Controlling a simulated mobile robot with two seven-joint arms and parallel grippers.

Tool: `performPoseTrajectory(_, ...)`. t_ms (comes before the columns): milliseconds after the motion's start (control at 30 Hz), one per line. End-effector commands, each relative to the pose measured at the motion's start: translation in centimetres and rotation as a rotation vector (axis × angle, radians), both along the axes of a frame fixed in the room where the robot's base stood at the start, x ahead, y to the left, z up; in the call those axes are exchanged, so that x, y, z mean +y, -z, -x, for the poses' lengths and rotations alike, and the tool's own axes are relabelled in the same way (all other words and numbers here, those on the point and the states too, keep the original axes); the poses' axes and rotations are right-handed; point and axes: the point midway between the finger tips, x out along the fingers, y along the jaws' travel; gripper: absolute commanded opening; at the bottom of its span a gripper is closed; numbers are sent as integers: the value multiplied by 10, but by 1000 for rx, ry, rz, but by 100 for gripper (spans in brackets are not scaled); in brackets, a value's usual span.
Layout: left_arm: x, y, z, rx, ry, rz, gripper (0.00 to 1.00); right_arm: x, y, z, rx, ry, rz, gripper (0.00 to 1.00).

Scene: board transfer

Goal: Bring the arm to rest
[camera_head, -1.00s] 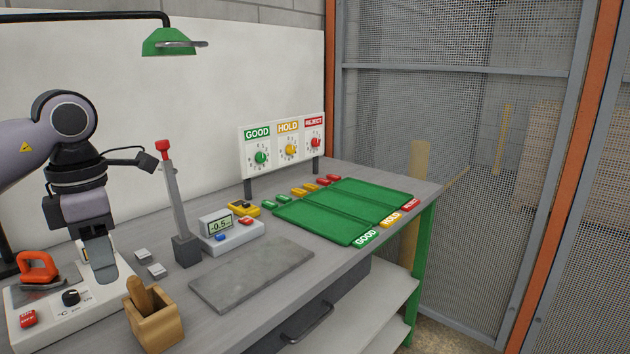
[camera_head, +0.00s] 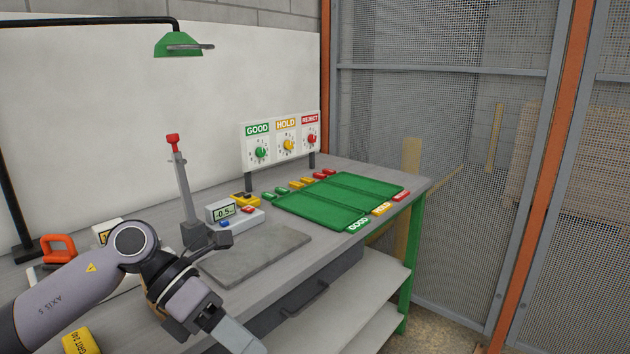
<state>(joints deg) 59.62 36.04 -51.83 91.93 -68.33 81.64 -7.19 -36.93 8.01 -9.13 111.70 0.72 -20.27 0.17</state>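My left arm comes in from the lower left, and its gripper (camera_head: 238,335) points down and right at the bottom of the view. It hangs in front of the bench's front edge, near the grey mat (camera_head: 255,258). I see the fingers from the side and cannot tell whether they are apart. No held thing shows. The workbench (camera_head: 375,172) runs across the view. My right arm and gripper are out of view.
A stand with a red-topped lever (camera_head: 173,142) and a display box (camera_head: 236,222) stand behind the mat. An empty green tray (camera_head: 335,203) with GOOD, HOLD and REJECT labels lies right. A dial board (camera_head: 284,142) and green lamp (camera_head: 178,42) are behind. An orange-handled tool (camera_head: 58,247) is left.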

Motion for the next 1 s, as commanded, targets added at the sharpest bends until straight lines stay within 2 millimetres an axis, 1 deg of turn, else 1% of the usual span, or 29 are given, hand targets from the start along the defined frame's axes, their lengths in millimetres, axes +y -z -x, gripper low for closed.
performPoseTrajectory(33, -18, 4, 9, 63, -19, 103, 37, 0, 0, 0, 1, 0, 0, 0)
performPoseTrajectory(100, -37, 1, 17, 143, -61, 241, 37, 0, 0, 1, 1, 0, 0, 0)
performPoseTrajectory(200, -58, -4, 23, 270, -142, 430, 37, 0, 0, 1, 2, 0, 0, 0)
performPoseTrajectory(300, -69, -10, 24, 411, -246, 607, 37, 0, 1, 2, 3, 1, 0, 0)
performPoseTrajectory(433, -69, -11, 15, 608, -414, 814, 37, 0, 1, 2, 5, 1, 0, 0)
performPoseTrajectory(567, -56, 0, 1, 816, -616, 993, 37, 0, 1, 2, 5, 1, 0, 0)
performPoseTrajectory(667, -39, 20, -9, 984, -792, 1108, 37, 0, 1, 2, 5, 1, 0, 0)
performPoseTrajectory(767, -17, 50, -16, 1155, -985, 1201, 37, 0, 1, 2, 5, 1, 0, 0)
performPoseTrajectory(867, 8, 90, -16, 1325, -1194, 1271, 37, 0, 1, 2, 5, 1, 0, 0)
performPoseTrajectory(900, 18, 107, -13, 1393, -1280, 1293, 37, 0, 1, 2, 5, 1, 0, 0)
performPoseTrajectory(967, 34, 136, -5, 1495, -1416, 1316, 37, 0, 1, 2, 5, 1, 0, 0)
performPoseTrajectory(1000, 44, 156, 2, 1563, -1507, 1328, 37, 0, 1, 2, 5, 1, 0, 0)
